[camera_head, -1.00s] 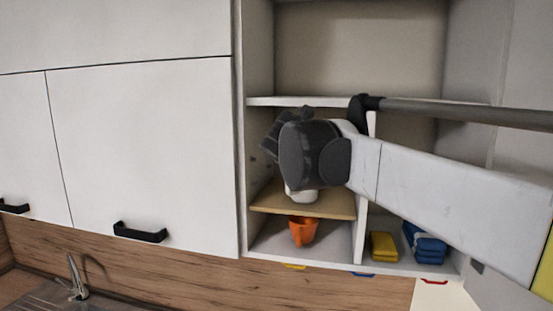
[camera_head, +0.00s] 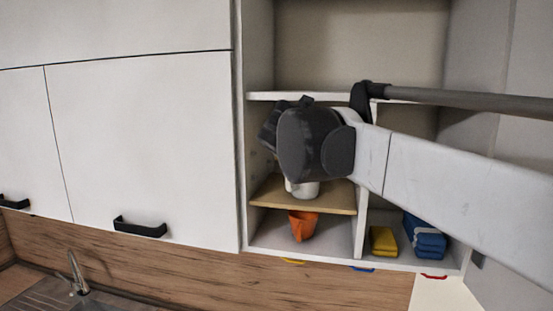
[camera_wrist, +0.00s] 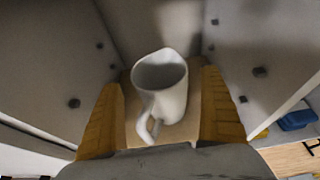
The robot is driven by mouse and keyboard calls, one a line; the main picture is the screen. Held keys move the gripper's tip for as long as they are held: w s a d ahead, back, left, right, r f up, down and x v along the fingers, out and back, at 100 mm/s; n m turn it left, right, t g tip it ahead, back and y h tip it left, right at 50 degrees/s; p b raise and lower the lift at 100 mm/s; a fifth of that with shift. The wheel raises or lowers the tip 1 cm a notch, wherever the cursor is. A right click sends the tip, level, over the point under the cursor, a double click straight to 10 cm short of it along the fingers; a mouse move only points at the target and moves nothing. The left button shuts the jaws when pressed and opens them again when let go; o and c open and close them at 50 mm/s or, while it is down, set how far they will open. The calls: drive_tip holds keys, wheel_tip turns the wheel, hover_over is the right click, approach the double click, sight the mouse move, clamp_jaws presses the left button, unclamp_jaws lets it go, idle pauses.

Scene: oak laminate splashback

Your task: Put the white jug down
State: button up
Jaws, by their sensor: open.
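The white jug (camera_wrist: 165,85) stands upright on the wooden shelf board (camera_wrist: 185,130) inside the cabinet, its handle facing my wrist camera. In the head view only the jug's lower part (camera_head: 304,190) shows on the board (camera_head: 335,203); my arm hides the rest. My gripper (camera_wrist: 162,110) is open, with one yellow-brown finger on each side of the jug. A gap shows between the jug and each finger. In the head view the gripper's fingers are mostly hidden behind my wrist.
An orange cup (camera_head: 302,225) stands in the compartment below the board. A yellow sponge-like block (camera_head: 383,241) and blue folded items (camera_head: 426,238) lie in the lower right compartment. Cabinet side walls and a divider (camera_head: 360,225) closely bound the jug's compartment.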

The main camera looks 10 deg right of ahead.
drive_tip(key=b+v, duration=0.2)
drive_tip(key=v, duration=0.8)
drive_tip(key=s+d+f+m+g, duration=0.1)
drive_tip(key=s+d+f+m, duration=0.15)
drive_tip(key=f+m, duration=0.3)
drive_tip(key=s+d+f+m+g+y, duration=0.1)
drive_tip(key=s+f+m, duration=0.3)
drive_tip(key=f, duration=0.2)
drive_tip(key=s+d+f+m+g, duration=0.1)
drive_tip(key=s+d+f+m, duration=0.15)
drive_tip(key=f+m, duration=0.25)
drive_tip(key=s+a+f+m+g+y, duration=0.1)
drive_tip(key=s+f+m+y, duration=0.1)
drive_tip(key=s+f+m, duration=0.4)
drive_tip(key=s+f+m+g+y, duration=0.1)
drive_tip(key=s+f+m+y, duration=0.1)
drive_tip(key=s+f+m, duration=0.5)
wheel_tip(320, 180, down, 7)
drive_tip(key=m, duration=0.4)
drive_tip(key=shift+s+a+g+p, duration=0.3)
drive_tip(key=shift+s+a, duration=0.05)
drive_tip(key=shift+a, duration=0.05)
drive_tip(key=shift+f, duration=0.1)
